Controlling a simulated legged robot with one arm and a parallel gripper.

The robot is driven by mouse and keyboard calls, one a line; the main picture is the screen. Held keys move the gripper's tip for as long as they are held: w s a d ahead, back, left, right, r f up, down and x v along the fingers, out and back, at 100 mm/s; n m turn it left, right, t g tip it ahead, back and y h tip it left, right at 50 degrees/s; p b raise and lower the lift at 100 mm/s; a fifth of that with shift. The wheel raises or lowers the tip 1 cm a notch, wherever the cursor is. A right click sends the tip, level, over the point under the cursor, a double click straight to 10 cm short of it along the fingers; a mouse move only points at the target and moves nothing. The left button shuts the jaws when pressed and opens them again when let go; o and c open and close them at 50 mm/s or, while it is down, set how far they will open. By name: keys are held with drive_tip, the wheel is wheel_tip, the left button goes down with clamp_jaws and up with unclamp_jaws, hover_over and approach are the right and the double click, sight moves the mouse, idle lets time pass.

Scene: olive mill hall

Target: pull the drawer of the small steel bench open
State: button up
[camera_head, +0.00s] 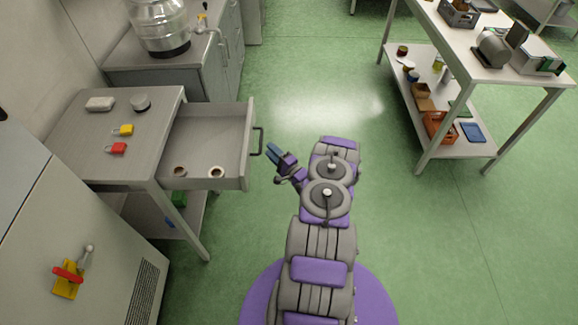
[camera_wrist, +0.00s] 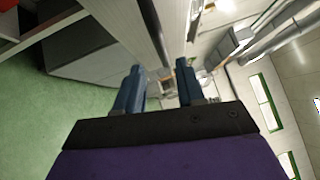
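The small steel bench (camera_head: 75,160) stands at the left in the head view. Its drawer (camera_head: 215,130) is pulled well out to the right, with its inside showing. Two small ring-like items (camera_head: 216,172) lie in it near the front side. The dark bar handle (camera_head: 258,141) is on the drawer's front face. My gripper (camera_head: 272,151) is just right of the handle and looks apart from it. In the wrist view my gripper (camera_wrist: 160,80) has its two blue fingers spread with a gap between them. I cannot make out the handle there.
On the bench top lie a yellow padlock (camera_head: 124,130), a red padlock (camera_head: 116,148) and a round grey item (camera_head: 140,103). A grey cabinet (camera_head: 75,240) stands at the lower left. A loaded table (camera_head: 450,45) is at the right. Green floor between is clear.

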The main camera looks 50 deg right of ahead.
drive_tip(key=s+a+f+p, duration=0.1)
drive_tip(key=s, duration=0.9)
drive_tip(key=shift+s+a+f+p, duration=0.2)
drive_tip(key=shift+f+p, duration=0.1)
drive_tip(key=shift+p, duration=0.1)
